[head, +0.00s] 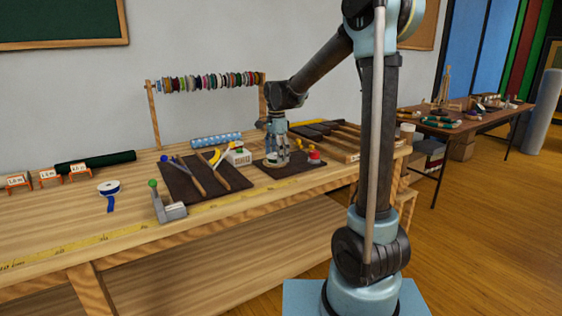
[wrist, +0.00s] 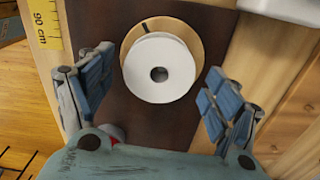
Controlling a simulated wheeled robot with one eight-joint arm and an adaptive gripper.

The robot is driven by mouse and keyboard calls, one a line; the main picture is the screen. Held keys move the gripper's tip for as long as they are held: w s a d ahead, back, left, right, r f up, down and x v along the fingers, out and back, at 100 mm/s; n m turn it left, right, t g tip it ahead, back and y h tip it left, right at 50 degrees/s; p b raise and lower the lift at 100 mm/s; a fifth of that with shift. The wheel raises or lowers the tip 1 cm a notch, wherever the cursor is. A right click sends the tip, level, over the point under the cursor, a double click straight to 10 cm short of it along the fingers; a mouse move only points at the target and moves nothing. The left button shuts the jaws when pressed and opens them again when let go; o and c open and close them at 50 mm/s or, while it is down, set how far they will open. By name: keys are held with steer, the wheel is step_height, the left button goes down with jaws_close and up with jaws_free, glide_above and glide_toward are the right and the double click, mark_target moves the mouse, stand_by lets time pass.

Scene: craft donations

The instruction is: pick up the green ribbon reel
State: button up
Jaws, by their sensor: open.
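In the wrist view a reel (wrist: 150,78) with a round white flange and a dark centre hole stands on a tan disc (wrist: 193,33). I see it from above, so its ribbon colour is hidden and I cannot confirm that it is green. My gripper (wrist: 160,75) is open, with one finger on each side of the reel and a gap on both sides. In the head view my gripper (head: 278,158) points down over the right dark mat (head: 290,173), and its fingers largely hide what is between them.
A red-topped item (head: 314,157) stands just right of my gripper. A white labelled block (head: 239,157) and a left mat (head: 180,193) with tools lie to the left. A blue ribbon reel (head: 108,188) is farther left. A rack of coloured spools (head: 210,81) stands behind.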

steer(key=shift+c, duration=0.4)
steer(key=c, duration=1)
steer(key=shift+o, duration=0.2)
step_height(320, 180, up, 10)
